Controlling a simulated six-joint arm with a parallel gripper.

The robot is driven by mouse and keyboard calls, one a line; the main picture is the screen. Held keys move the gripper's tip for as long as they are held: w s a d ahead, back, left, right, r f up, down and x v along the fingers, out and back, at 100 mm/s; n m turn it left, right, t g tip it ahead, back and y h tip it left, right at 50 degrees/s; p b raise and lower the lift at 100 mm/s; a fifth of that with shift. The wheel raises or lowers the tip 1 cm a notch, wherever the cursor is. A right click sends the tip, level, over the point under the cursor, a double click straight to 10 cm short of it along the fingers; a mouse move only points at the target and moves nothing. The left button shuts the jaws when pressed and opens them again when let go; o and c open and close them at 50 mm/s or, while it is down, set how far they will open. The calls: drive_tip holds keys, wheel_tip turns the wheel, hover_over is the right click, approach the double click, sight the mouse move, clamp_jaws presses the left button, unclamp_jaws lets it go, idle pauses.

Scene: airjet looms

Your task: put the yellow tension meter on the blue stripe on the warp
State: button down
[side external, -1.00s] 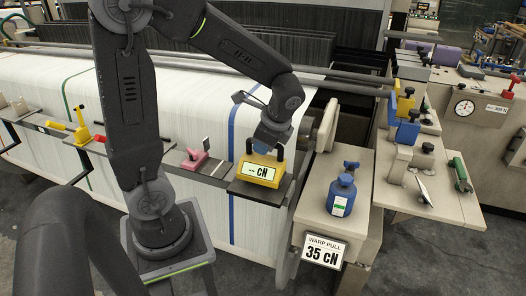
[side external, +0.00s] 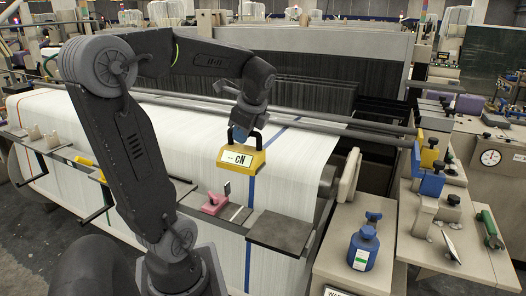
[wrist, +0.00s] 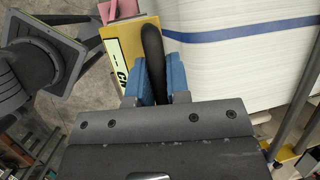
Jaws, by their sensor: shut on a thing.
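The yellow tension meter (side external: 241,159) has a white display reading "CN" and a black handle. My gripper (side external: 241,132) is shut on the handle and holds the meter raised above the warp. In the wrist view my blue fingers (wrist: 158,82) close on the black handle, with the meter (wrist: 122,47) beyond them. The white warp (side external: 110,120) carries a blue stripe (side external: 277,138), which runs down the front past the meter's right side. The stripe also shows in the wrist view (wrist: 245,30), to the right of the meter.
A bare dark shelf (side external: 281,231) sits in front of the warp. A pink tool (side external: 214,203) lies on the rail to its left. A blue bottle (side external: 363,248) stands on the right cabinet. Long bars (side external: 330,122) cross behind the warp.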

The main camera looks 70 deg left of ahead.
drive_tip(key=a+r, duration=0.4)
drive_tip(key=a, duration=0.4)
drive_tip(key=a+r, duration=0.5)
drive_tip(key=a, duration=0.3)
drive_tip(key=shift+w+d+f, duration=0.45)
drive_tip(key=shift+w+f, duration=1.45)
drive_tip(key=shift+w, duration=0.1)
drive_tip(key=shift+w+d+f, duration=0.45)
drive_tip(key=shift+w+f, duration=1.4)
drive_tip(key=shift+w, duration=0.1)
drive_tip(key=shift+w+d+f, duration=0.45)
drive_tip(key=shift+w+f, duration=1.45)
drive_tip(key=shift+w, duration=0.1)
drive_tip(key=shift+f, duration=0.1)
drive_tip(key=c, duration=1.1)
unclamp_jaws()
